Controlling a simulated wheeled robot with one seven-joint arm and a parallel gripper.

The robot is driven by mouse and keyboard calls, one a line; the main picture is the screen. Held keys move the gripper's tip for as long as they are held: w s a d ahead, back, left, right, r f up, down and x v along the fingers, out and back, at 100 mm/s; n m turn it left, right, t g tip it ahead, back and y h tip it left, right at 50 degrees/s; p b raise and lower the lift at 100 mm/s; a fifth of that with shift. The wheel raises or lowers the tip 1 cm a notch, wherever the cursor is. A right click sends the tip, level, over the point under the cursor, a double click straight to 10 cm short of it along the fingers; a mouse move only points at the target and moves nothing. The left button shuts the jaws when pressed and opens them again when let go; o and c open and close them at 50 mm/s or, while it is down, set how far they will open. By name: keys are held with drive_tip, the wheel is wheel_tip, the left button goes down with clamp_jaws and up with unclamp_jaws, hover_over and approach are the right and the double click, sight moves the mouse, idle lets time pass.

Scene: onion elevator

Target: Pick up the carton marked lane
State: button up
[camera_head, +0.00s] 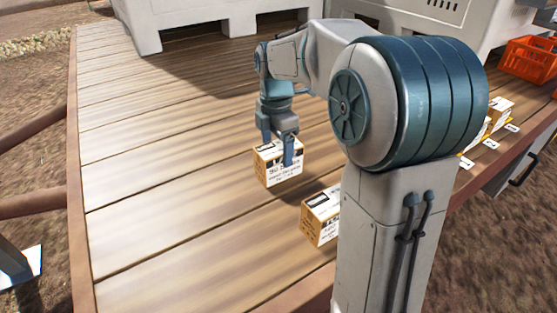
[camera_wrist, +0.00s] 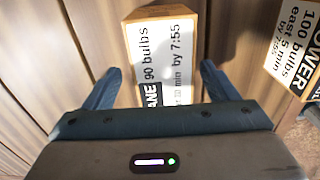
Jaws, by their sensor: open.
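The carton marked lane (camera_wrist: 158,50) is a small box with a white label and orange-brown edges. In the wrist view its label shows "ANE", "90 bulbs" and "by 7:55"; the rest is hidden by my gripper's body. In the head view this carton (camera_head: 283,175) stands on the wooden deck below my gripper (camera_head: 278,147). My gripper is open, and the wrist view shows one finger on each side of the carton, with a small gap at both sides. I cannot tell how far down the fingers reach.
A second carton (camera_head: 318,218), reading "OWER" and "100 bulbs" in the wrist view (camera_wrist: 290,45), stands close by on the deck (camera_head: 150,215). More cartons (camera_head: 501,107) and an orange crate (camera_head: 530,58) are at the right. Large pale bins (camera_head: 190,22) stand behind. The deck's left side is clear.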

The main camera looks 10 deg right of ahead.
drive_tip(key=f, duration=0.4)
drive_tip(key=shift+s+d+f, duration=0.1)
drive_tip(key=shift+d+f, duration=0.1)
drive_tip(key=shift+f, duration=0.05)
drive_tip(key=shift+c, duration=0.3)
drive_tip(key=c, duration=1.3)
drive_tip(key=shift+r, duration=0.1)
